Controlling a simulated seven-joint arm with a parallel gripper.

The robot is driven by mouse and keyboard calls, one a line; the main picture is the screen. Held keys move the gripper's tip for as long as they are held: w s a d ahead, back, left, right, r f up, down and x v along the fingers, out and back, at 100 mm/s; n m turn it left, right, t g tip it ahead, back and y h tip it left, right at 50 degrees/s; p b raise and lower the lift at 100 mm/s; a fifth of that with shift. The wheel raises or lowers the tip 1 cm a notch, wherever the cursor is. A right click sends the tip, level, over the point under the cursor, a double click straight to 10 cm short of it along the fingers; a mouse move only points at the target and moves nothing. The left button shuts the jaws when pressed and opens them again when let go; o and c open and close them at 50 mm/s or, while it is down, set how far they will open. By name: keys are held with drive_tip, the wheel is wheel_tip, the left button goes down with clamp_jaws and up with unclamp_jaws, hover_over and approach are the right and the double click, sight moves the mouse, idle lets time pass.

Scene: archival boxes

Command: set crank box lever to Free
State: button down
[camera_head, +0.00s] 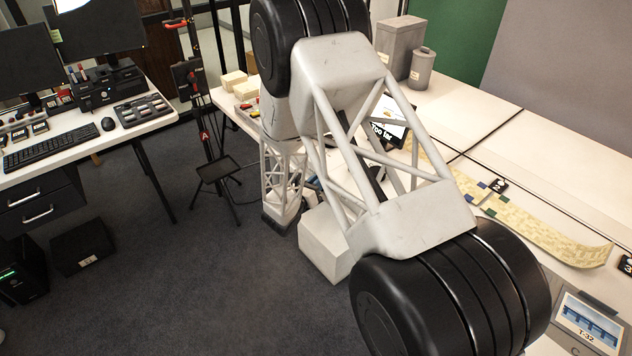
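A dark box (190,80) is fixed on a black upright stand at the upper left, behind the desk's right end. Small white lettering shows on its face, too small to read surely. A red-ended handle (175,23) sticks out to the left near the top of the stand. I take this as the crank box. Which part is its lever, and its setting, I cannot tell. My arm's lattice links and black joints fill the middle of the view, right of the stand and apart from it in the picture. My gripper's fingers are not visible.
A desk (140,128) with monitors, keyboard (48,138) and mouse (108,124) stands left. A small black shelf (217,170) juts from the stand's lower part. A white table (560,150) with a pale strip (535,232) lies right. Dark carpet (185,265) is clear at centre-left.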

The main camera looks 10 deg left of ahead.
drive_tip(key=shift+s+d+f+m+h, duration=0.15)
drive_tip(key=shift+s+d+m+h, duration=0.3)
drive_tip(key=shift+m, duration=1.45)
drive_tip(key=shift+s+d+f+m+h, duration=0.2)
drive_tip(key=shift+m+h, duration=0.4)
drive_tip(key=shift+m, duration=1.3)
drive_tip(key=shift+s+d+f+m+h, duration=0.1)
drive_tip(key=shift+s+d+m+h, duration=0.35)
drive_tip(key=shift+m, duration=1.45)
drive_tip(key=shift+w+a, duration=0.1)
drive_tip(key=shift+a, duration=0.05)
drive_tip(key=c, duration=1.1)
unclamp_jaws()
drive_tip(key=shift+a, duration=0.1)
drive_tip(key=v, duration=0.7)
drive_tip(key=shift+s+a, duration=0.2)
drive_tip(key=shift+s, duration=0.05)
